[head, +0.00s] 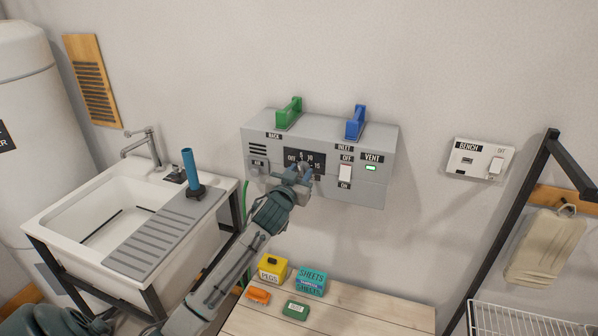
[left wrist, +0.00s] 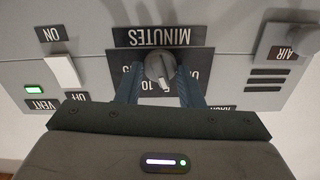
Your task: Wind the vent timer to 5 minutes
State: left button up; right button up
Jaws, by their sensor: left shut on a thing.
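The vent timer is a grey knob (left wrist: 159,68) on a black dial plate (head: 318,158) marked MINUTES, on the front of a grey wall box (head: 262,137). The left wrist view shows the plate upside down. My left gripper (head: 293,176) is shut on the knob, with one finger on each side of it. The knob's pale mark points roughly to the bottom of the left wrist view, near small numbers. I cannot tell the exact setting. The green VENT light (head: 371,168) is lit; it also shows in the left wrist view (left wrist: 36,90). My right gripper is out of view.
A white ON/OFF switch (head: 345,173) sits right of the dial. Green (head: 288,112) and blue (head: 355,122) levers stand on top of the box. A sink (head: 75,210) is at left. Below, a wooden bench (head: 370,312) holds a yellow pegs box (head: 272,268) and a teal sheets box (head: 311,282).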

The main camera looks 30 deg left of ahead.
pick_arm(q)
jog(key=o, duration=0.8)
jog(key=shift+o, duration=0.8)
jog(key=b+v, duration=0.3)
jog(key=v, duration=0.8)
jog(key=shift+b, duration=0.4)
jog(key=shift+w+d, duration=0.1)
